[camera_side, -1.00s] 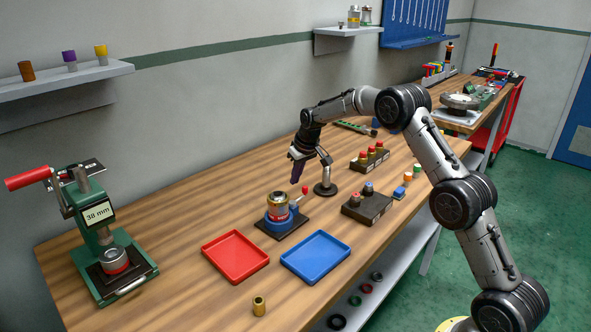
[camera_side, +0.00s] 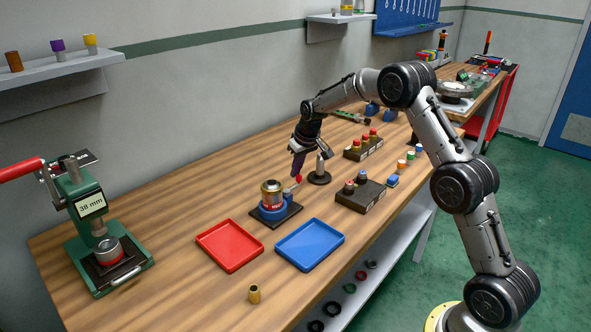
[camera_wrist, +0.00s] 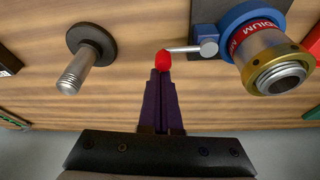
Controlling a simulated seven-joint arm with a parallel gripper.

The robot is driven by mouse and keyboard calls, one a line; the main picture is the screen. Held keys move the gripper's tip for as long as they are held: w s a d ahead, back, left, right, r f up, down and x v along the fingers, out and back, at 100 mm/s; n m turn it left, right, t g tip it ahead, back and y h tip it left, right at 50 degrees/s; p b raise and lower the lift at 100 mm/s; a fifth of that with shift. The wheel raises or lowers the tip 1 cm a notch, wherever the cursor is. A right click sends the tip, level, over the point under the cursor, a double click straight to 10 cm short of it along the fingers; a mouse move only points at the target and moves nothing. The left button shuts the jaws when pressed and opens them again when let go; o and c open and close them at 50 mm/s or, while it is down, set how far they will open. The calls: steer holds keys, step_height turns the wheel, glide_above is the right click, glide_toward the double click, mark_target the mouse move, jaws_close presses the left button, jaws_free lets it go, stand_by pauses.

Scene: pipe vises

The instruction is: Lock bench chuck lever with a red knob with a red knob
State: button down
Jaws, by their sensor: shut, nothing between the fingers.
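The bench chuck (camera_side: 272,212) is a blue ring on a dark base plate, with a brass-and-red cylindrical part standing in it. Its metal lever (camera_wrist: 187,48) sticks out to one side and ends in a red knob (camera_side: 298,179). The knob (camera_wrist: 163,60) is at the centre of the wrist view, right at the tips of my purple fingers. My gripper (camera_side: 297,174) is shut with nothing between the fingers. Its tips (camera_wrist: 161,74) overlap the knob's near edge in the picture; I cannot tell whether they touch it.
A metal post on a round black base (camera_side: 319,178) stands close beside the gripper. A red tray (camera_side: 230,246) and a blue tray (camera_side: 310,245) lie in front of the chuck. A dark block with knobbed parts (camera_side: 361,196) is to the right. A green press (camera_side: 85,215) stands far left.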

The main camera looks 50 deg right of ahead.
steer(key=shift+s+m, duration=0.35)
steer(key=shift+m, duration=0.25)
steer(key=shift+s+m+h, duration=0.5)
steer(key=shift+s+m, duration=0.1)
steer(key=shift+m, duration=0.6)
steer(key=m, duration=0.1)
steer(key=s+m, duration=0.1)
steer(key=s+m+g+h, duration=0.1)
steer(key=shift+a+m, duration=0.25)
steer(key=shift+m, duration=0.05)
steer(key=m, duration=0.1)
steer(key=s+a+m+g, duration=0.1)
steer(key=m, duration=0.1)
steer(key=shift+s+m+h, duration=0.25)
steer(key=shift+m+h, duration=0.05)
steer(key=m, duration=0.2)
steer(key=s+a+m+g, duration=0.1)
steer(key=shift+s+a+m, duration=0.15)
steer(key=shift+a+m, duration=0.05)
steer(key=shift+m, duration=0.2)
steer(key=shift+s+a, duration=0.15)
steer(key=shift+a, duration=0.25)
